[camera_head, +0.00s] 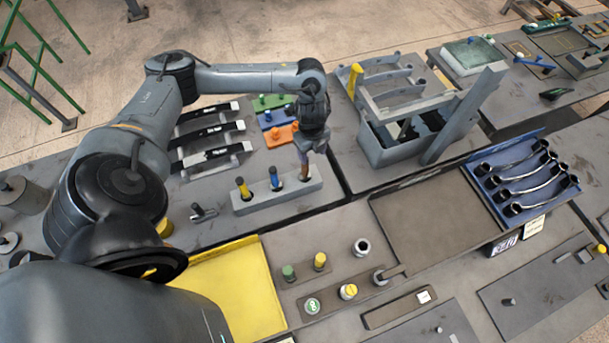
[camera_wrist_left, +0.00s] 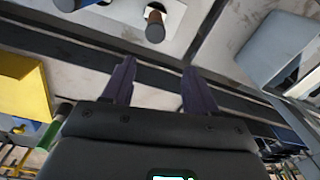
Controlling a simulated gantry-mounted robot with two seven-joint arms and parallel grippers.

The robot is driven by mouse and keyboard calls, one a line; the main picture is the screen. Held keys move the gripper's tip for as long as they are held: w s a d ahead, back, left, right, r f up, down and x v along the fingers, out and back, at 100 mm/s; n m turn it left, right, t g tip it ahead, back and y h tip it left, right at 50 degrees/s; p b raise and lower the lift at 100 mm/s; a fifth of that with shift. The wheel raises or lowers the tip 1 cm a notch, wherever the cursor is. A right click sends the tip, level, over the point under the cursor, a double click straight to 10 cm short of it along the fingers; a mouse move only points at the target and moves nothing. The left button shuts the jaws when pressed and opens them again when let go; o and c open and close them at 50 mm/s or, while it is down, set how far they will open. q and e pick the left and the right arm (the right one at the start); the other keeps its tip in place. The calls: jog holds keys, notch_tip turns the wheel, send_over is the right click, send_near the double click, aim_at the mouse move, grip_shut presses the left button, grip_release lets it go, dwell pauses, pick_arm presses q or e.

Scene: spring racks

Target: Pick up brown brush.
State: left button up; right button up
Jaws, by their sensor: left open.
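The brown brush (camera_head: 304,171) stands upright at the right end of a light grey holder block (camera_head: 252,203). A blue-handled brush (camera_head: 274,180) and a yellow-handled brush (camera_head: 243,188) stand in the same block to its left. My left gripper (camera_head: 304,150) is over the brown brush and partly hides it. In the left wrist view, my open left fingers (camera_wrist_left: 157,70) are empty, and the brown brush (camera_wrist_left: 155,27) shows just beyond the fingertips, roughly in line with the gap. I cannot tell the exact height between them. My right gripper is not in view.
Orange, blue and green blocks (camera_head: 281,136) lie behind the holder. A rack of dark tools (camera_head: 210,135) is to the left. A grey bin (camera_head: 395,150) with a slanted post stands to the right. A yellow tray (camera_head: 225,290) is in front.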

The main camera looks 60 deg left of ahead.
aim_at(305, 172)
pick_arm(q)
jog(key=f, duration=0.1)
jog(key=a+f+b, duration=0.1)
jog(key=f, duration=0.1)
jog(key=shift+s+a+f+b, duration=0.3)
jog(key=shift+s+f+b, duration=0.1)
jog(key=shift+f, duration=0.55)
jog(key=shift+s+a+f, duration=0.1)
jog(key=shift+a+f, duration=0.1)
jog(key=shift+f, duration=1.15)
jog(key=shift+s+a+f, duration=0.1)
jog(key=shift+a+f, duration=0.1)
jog(key=shift+f, duration=1.1)
grip_shut()
